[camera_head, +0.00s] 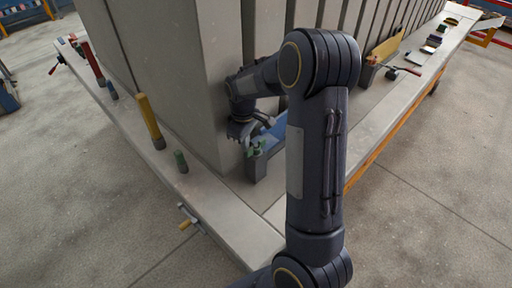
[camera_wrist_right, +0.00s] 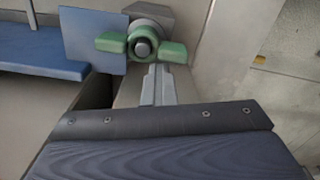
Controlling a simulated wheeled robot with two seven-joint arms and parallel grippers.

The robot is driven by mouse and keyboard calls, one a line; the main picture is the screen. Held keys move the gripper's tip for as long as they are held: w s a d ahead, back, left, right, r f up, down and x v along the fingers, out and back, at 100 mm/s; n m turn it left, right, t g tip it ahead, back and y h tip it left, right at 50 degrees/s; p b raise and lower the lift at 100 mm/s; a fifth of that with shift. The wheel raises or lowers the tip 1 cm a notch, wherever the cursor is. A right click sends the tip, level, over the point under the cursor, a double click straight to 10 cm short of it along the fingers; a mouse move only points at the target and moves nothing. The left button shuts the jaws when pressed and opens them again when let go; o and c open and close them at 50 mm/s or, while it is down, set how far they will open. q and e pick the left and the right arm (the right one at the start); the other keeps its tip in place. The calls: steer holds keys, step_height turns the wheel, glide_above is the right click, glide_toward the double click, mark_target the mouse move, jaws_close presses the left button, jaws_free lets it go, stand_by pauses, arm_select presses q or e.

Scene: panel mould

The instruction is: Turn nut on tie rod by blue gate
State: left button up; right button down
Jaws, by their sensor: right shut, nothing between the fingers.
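A green wing nut (camera_wrist_right: 172,52) sits around the grey end of the tie rod (camera_wrist_right: 143,47) in the right wrist view, in front of a blue plate (camera_wrist_right: 88,38). In the head view the green nut (camera_head: 256,147) shows at the corner of the panel stack, beside the blue gate (camera_head: 275,131). My right gripper (camera_wrist_right: 158,72) is shut and empty; its fingertips are just below the nut in the wrist view. I cannot tell whether they touch it. In the head view my right arm hides part of the gate. My left gripper is not in view.
Tall grey panels (camera_head: 165,75) stand behind the nut. Several tools lie along the right ledge (camera_head: 385,110). The floor in front is clear.

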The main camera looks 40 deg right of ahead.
steer(key=shift+w+d+r+m, duration=0.1)
steer(key=shift+w+d+m, duration=0.4)
steer(key=shift+m, duration=0.6)
